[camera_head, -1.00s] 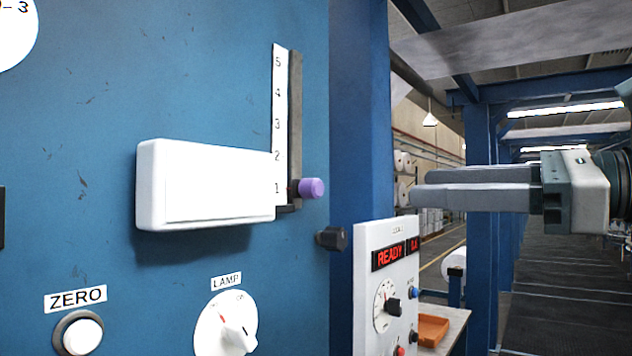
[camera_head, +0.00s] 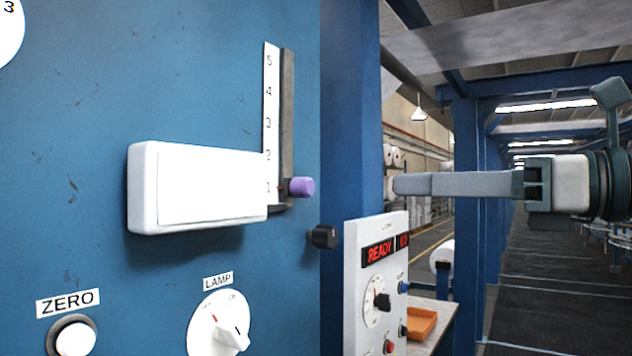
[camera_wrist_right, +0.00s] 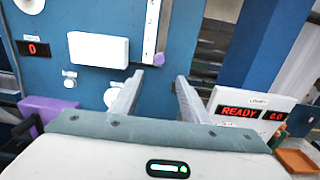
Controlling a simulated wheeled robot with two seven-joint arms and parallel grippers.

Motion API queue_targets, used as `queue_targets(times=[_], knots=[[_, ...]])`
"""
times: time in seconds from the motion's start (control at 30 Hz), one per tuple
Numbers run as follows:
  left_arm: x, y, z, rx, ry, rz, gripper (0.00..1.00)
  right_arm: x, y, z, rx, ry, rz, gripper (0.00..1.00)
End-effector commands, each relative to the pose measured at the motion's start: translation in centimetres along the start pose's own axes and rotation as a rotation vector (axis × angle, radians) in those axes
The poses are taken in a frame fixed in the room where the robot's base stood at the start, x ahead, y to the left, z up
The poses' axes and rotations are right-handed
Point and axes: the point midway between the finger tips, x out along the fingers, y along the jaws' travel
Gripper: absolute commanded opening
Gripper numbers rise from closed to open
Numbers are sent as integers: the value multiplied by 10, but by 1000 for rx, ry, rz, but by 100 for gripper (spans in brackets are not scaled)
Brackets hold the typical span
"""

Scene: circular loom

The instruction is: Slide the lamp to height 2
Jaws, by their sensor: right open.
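The lamp (camera_head: 200,187) is a white box on the blue panel, beside a vertical white scale (camera_head: 270,110) numbered 1 to 5. A purple knob (camera_head: 302,187) sticks out at its right, level with mark 1. The lamp also shows in the right wrist view (camera_wrist_right: 98,49), with the purple knob (camera_wrist_right: 158,59) to its right. My right gripper (camera_head: 398,186) is to the right of the knob, apart from it and pointing left. In the right wrist view my right gripper's fingers (camera_wrist_right: 160,80) are spread with nothing between them. My left gripper is not in view.
A dark knob (camera_head: 324,236) sits below the purple knob. A LAMP dial (camera_head: 218,325) and a ZERO button (camera_head: 76,337) are lower on the panel. A white control box (camera_head: 375,285) reading READY stands at right, near an orange tray (camera_head: 421,323).

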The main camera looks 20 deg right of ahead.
Motion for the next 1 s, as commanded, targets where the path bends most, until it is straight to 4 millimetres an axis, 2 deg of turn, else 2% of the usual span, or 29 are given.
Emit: queue_targets(times=[0.7,1.0], knots=[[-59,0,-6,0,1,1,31,122,1,3,2,3,4,42],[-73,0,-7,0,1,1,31,154,0,1,1,3,2,42]])
